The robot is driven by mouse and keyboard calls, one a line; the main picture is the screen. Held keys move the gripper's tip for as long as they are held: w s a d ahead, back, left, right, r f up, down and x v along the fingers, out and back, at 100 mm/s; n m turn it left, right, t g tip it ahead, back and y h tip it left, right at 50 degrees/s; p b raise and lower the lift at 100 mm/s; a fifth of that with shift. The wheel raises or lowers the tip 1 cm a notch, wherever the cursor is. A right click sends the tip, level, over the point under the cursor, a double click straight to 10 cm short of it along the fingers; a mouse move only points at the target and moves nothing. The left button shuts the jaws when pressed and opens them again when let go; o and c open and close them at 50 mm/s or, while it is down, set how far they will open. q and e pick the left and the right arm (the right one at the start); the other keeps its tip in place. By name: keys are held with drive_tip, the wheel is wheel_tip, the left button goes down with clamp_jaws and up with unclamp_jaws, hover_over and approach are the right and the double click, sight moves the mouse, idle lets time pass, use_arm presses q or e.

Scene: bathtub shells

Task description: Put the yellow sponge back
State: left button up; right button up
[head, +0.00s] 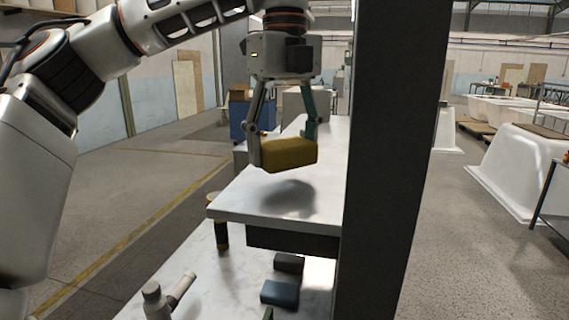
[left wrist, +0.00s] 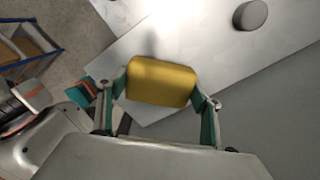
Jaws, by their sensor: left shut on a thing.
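The yellow sponge (head: 288,154) is a rounded yellow block. My left gripper (head: 284,144) is shut on it, with one finger on each side. It holds the sponge above the white raised shelf (head: 240,204), and a shadow lies on the shelf below. In the left wrist view the sponge (left wrist: 160,82) sits between the two fingers (left wrist: 161,90), with the white surface beyond it. The right side of the shelf is hidden in the head view. My right gripper is not in view.
A grey rounded object (left wrist: 250,15) lies on the surface in the left wrist view. Below the shelf, a marbled worktop (head: 200,268) carries a blue block (head: 280,293), a dark block (head: 289,263), a grey fitting (head: 160,299) and a dark cylinder (head: 221,235). White tub shells (head: 522,170) stand right.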

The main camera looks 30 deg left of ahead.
use_arm(q)
wheel_tip(320, 180, down, 3)
drive_tip(key=shift+w+a+r, duration=0.1)
drive_tip(key=shift+r, duration=0.05)
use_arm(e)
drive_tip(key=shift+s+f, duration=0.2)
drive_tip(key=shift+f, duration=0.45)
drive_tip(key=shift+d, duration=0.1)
use_arm(q)
drive_tip(key=o, duration=1.1)
drive_tip(key=shift+c, duration=0.2)
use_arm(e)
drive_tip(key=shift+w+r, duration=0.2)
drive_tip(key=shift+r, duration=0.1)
